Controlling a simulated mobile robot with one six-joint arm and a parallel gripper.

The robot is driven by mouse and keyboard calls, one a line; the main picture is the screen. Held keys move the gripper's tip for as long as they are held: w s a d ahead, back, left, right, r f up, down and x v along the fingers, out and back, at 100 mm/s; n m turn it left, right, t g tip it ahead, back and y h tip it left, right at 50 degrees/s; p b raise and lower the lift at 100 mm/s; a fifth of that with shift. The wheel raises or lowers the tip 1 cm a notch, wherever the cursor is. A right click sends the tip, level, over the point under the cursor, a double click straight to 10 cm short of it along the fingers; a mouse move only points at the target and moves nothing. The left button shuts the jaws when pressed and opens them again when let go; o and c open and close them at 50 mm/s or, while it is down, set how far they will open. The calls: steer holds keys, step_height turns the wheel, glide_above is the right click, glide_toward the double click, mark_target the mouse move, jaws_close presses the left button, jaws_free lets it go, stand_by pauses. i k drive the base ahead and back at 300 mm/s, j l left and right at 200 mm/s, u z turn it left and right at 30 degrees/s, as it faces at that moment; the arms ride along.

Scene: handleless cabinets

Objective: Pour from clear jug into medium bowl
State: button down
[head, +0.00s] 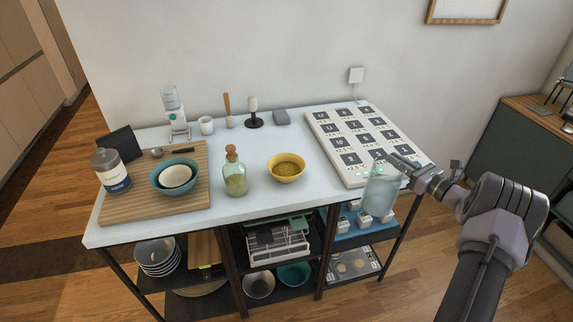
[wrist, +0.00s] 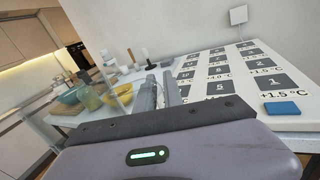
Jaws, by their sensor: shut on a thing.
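A clear, pale see-through jug (head: 380,192) hangs in my gripper (head: 404,163) at the table's front right edge, roughly upright. My gripper is shut on its upper right side. In the wrist view the jug (wrist: 121,97) shows faintly left of my gripper's fingers (wrist: 161,92). I cannot tell how full it is. A yellow bowl (head: 286,174) stands mid-table, left of and apart from the jug, with grainy brown-yellow stuff in it. A teal bowl (head: 159,179) with a smaller white bowl (head: 175,177) inside sits on the wooden board at left. Which is the medium one is not certain.
A corked glass bottle (head: 234,176) stands left of the yellow bowl. A white panel with dark printed squares (head: 320,150) covers the table's right end.

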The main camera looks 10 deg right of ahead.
mark_target(285, 167)
steer(key=i+j, duration=0.25)
steer(key=i, duration=0.2)
steer(key=i+j, duration=0.3)
steer(key=i, duration=0.2)
steer(key=i+l+z, duration=0.1)
steer(key=l+z, duration=0.4)
steer(key=i+l+z, duration=0.15)
steer(key=z, duration=0.35)
steer(key=l, duration=0.1)
